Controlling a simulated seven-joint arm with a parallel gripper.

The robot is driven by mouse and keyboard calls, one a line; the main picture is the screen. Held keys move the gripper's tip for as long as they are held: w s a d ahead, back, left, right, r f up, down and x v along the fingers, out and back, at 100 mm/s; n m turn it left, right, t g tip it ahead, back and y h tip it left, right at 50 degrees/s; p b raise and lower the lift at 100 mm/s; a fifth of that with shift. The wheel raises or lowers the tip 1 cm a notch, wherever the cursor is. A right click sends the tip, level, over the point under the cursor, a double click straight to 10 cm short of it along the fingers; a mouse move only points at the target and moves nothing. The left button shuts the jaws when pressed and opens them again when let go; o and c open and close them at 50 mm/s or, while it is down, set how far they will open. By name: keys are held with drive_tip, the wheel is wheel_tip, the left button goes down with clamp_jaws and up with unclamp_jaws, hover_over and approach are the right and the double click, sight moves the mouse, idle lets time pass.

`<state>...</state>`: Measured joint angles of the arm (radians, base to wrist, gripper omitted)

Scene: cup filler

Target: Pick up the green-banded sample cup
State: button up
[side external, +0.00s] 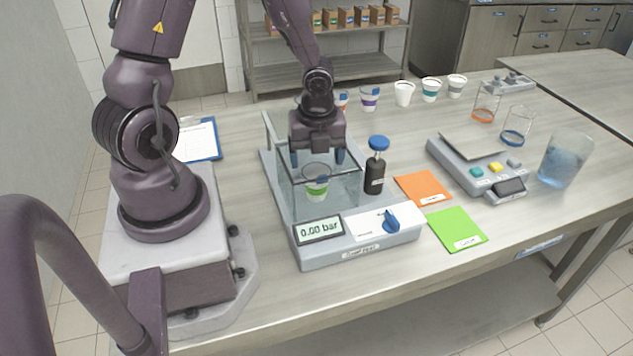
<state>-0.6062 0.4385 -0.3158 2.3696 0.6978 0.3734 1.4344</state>
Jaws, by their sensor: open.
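The green-banded sample cup (316,188) stands upright inside the clear-walled chamber of the test device (357,252). It is white with a bright green band, and I see it through the clear front wall. My gripper (317,159) points down into the chamber. Its two blue-tipped fingers are spread apart, above the cup's rim and to either side of it, with nothing between them. I cannot tell whether the fingertips are level with the rim.
A black bottle with blue cap (375,172) stands right of the chamber. Orange (422,188) and green (457,229) mats, a scale (475,165) and a water beaker (565,158) lie further right. Several cups, including a teal-banded one (430,90), line the back. The display (319,230) reads 0.00 bar.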

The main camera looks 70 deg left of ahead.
sight(317, 172)
drive_tip(key=shift+w+a+f, duration=0.1)
drive_tip(key=shift+a+f, duration=0.1)
drive_tip(key=shift+f, duration=1.1)
drive_tip(key=shift+w+a+f, duration=0.1)
drive_tip(key=shift+a+f, duration=0.05)
drive_tip(key=shift+f, duration=1.15)
drive_tip(key=c, duration=0.7)
